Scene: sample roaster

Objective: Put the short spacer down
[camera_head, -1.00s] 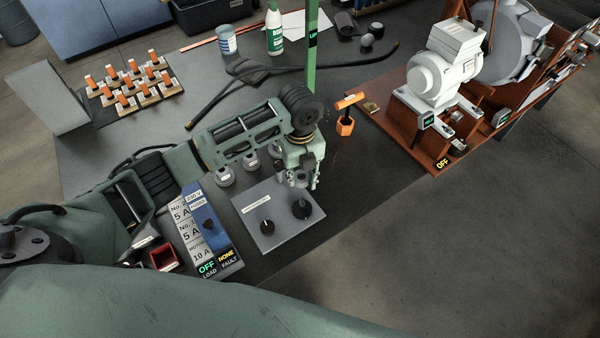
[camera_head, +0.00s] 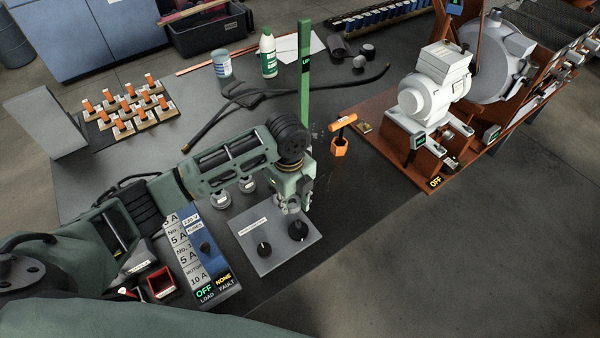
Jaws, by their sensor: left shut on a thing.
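My left gripper (camera_head: 293,203) points down over the far right part of a grey plate (camera_head: 274,258). It is shut on a small grey metal piece, taken to be the short spacer (camera_head: 290,207); the fingers hide much of it. The held piece is just behind and above the right dark round post (camera_head: 298,231) on the plate; whether it touches anything is unclear. A second dark post (camera_head: 264,249) stands to its left. Two other grey round pieces, one at left (camera_head: 221,199) and one at right (camera_head: 248,185), stand behind the plate. My right gripper is out of view.
A blue switch box (camera_head: 207,250) stands left of the plate. A green upright post (camera_head: 304,90) and an orange-handled tool (camera_head: 341,135) are behind the gripper. A motor (camera_head: 435,90) sits on a red-brown base at right. The bench edge is just right of the plate.

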